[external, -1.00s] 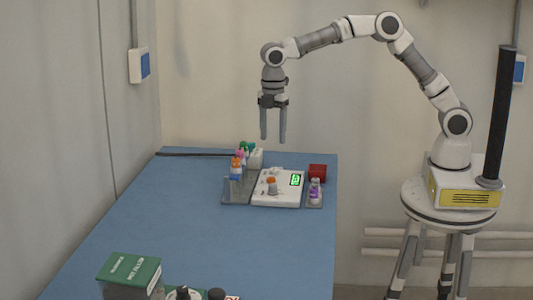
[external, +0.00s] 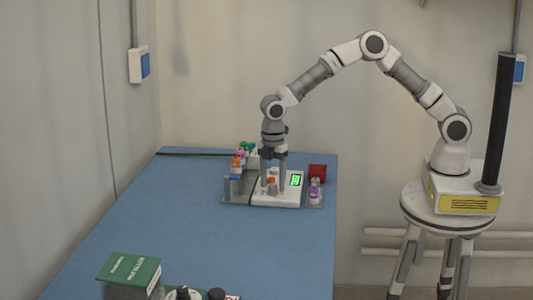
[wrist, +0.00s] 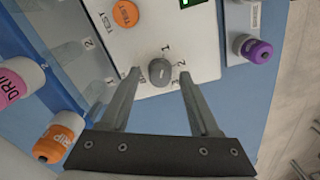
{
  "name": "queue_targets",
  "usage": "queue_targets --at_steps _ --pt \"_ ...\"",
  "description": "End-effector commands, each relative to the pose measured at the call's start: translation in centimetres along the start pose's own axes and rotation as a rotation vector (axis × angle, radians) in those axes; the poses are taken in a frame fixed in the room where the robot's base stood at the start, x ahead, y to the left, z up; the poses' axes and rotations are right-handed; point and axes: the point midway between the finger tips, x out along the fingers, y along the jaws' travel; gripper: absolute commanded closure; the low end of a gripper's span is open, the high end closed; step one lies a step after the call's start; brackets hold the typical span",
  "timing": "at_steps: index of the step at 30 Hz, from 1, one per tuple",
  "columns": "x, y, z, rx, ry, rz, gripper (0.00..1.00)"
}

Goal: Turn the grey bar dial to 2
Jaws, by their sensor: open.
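I cannot tell for certain which mark the bar points at. In the wrist view my gripper (wrist: 160,82) is open, with one finger on each side of the dial and a gap to it. In the external view my gripper (external: 273,190) points straight down over the white panel (external: 280,200), and the dial is small between the fingers.
An orange TEST button (wrist: 126,13) is on the panel above the dial. A purple-capped vial (wrist: 256,50) stands to the right. Orange-capped (wrist: 55,143) and pink-labelled (wrist: 15,82) vials stand to the left.

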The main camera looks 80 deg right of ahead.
Motion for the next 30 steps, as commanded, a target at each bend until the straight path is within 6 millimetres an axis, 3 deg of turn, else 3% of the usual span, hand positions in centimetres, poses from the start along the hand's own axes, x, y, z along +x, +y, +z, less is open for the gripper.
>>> queue_targets --at_steps 5,15,30 --pt "-0.01 -0.01 0.0 0.0 0.0 0.0 0.39" --pt "-0.03 -0.01 -0.01 0.0 0.0 0.0 1.0" --pt "-0.08 -0.04 -0.09 0.068 0.0 0.0 1.0"
